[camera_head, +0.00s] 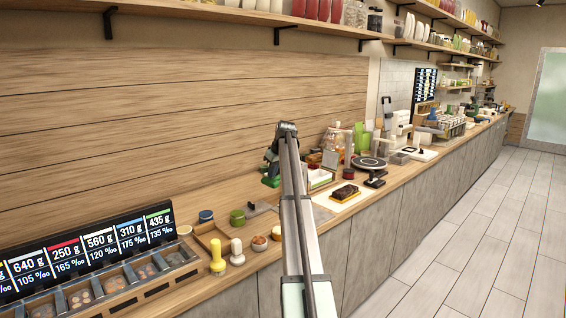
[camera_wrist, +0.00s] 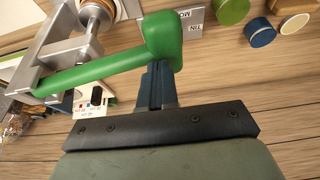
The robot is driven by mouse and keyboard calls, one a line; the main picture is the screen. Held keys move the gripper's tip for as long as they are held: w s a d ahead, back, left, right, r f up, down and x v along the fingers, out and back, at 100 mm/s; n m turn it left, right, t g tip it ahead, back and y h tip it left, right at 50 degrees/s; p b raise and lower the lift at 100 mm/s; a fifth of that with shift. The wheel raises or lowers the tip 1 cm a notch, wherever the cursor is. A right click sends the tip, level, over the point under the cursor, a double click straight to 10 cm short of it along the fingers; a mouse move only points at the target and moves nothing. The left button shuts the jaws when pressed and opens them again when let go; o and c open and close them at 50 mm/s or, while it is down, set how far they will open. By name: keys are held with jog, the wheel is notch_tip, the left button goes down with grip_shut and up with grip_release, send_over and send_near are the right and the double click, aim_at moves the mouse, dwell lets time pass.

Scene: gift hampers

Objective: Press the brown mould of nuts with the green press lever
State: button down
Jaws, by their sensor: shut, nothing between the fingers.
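The green press lever (camera_wrist: 105,70) crosses the upper left of the wrist view and ends in a thick upright grip. My gripper (camera_wrist: 158,72) is shut and empty, its fingertips right at the lever's grip end; I cannot tell whether they touch it. The press's grey metal frame (camera_wrist: 65,50) and a coppery ringed part show at the upper left. I cannot make out the brown mould of nuts at the press.
A green jar (camera_head: 237,217) and a blue jar (camera_head: 206,216) stand left of the press. A yellow-topped tool (camera_head: 217,255) and a small bowl (camera_head: 259,243) are nearer the front edge. Right of my arm, a dark brown slab (camera_head: 345,191) lies on a board.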

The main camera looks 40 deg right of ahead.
jog(key=shift+f, duration=0.25)
jog(key=shift+s+a+f, duration=0.1)
jog(key=shift+f, duration=1.25)
jog(key=shift+r, duration=2.4)
notch_tip(320, 180, up, 8)
jog(key=shift+r, duration=0.1)
notch_tip(320, 180, up, 4)
jog(key=shift+f, duration=0.1)
dwell(0.5)
